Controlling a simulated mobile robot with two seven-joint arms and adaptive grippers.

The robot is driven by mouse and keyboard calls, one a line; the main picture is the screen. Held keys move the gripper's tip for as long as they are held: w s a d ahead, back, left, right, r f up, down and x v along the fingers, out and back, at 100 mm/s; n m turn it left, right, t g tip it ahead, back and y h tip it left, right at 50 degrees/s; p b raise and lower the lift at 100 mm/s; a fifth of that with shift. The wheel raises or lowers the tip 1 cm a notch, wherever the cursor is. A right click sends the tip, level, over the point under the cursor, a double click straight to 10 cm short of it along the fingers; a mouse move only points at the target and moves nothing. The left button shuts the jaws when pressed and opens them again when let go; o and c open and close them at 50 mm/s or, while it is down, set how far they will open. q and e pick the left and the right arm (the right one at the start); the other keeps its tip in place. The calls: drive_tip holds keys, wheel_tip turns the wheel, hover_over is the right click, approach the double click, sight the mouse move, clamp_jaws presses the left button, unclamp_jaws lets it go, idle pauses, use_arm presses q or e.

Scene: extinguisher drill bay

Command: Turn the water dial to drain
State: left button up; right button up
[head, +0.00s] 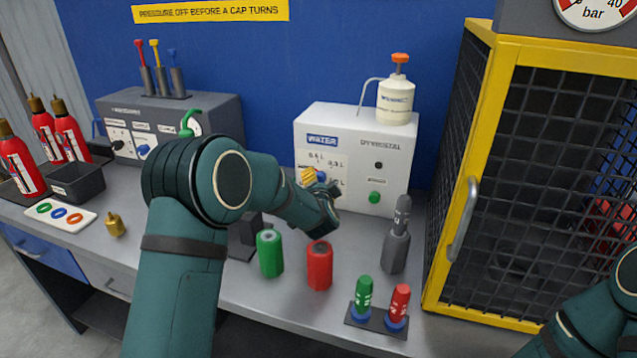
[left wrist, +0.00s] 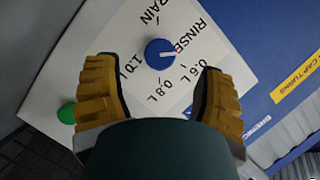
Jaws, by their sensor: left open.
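The water dial (left wrist: 160,53) is a round blue knob with a white line, on a white panel with the words RINSE, 0.6 L, 0.8 L, 1.0 L and a partly cut-off DRAIN. The right gripper is out of view.
A green button (head: 375,197) sits on the box, and a pump bottle (head: 395,92) stands on top. A yellow-framed mesh cage (head: 470,170) is to the right.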

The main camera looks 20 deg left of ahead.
sight(319, 179)
use_arm(q)
drive_tip(key=shift+b+x, duration=0.35)
drive_tip(key=shift+x, duration=2.55)
drive_tip(key=c, duration=1.2)
